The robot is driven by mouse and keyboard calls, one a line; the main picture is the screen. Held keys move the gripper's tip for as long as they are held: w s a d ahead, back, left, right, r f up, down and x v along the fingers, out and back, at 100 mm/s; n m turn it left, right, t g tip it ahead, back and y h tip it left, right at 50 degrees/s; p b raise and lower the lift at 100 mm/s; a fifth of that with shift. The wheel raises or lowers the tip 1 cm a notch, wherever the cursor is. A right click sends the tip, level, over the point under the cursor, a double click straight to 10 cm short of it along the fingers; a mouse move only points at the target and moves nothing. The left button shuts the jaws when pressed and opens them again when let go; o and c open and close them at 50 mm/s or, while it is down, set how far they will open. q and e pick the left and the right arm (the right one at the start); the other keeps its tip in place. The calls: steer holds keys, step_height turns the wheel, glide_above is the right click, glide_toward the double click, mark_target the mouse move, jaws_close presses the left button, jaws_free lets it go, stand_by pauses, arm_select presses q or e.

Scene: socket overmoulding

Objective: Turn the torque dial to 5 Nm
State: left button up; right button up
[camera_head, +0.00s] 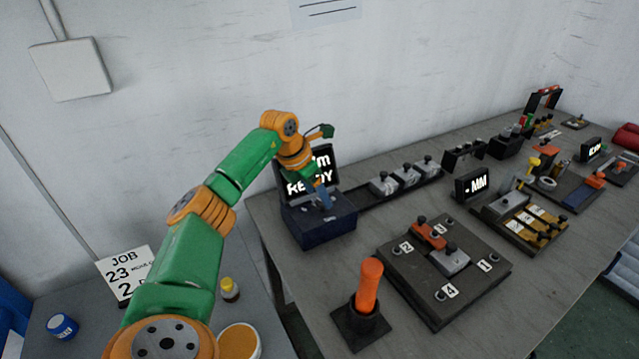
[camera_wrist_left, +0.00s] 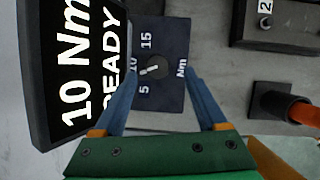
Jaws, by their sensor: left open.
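The torque dial (camera_wrist_left: 158,67) is a small dark round knob on the top face of a dark blue box (camera_head: 318,228). The face carries the marks 5, 10, 15 and Nm. The knob's pale pointer appears to point toward the 10. The display (camera_wrist_left: 82,70) behind the box reads "10 Nm READY". My left gripper (camera_wrist_left: 162,76) is open, with its blue fingers on either side of the dial. I cannot tell whether they touch it. In the head view my left gripper (camera_head: 322,193) is over the box, and the arm hides part of the display (camera_head: 318,172).
To the right stand a numbered plate (camera_head: 450,280) with small blocks and an orange-handled lever (camera_head: 369,288). A rail (camera_head: 392,188) with several grey clamps runs right from the box. A job card (camera_head: 125,272) and a yellow-capped bottle (camera_head: 230,290) are at the left.

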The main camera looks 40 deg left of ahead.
mark_target(322, 206)
arm_select(q)
steer(key=shift+x, duration=1.25)
steer(key=shift+w+a+f, duration=0.15)
steer(key=shift+a, duration=0.05)
steer(key=shift+d, duration=0.1)
steer(key=c, duration=0.4)
jaws_close()
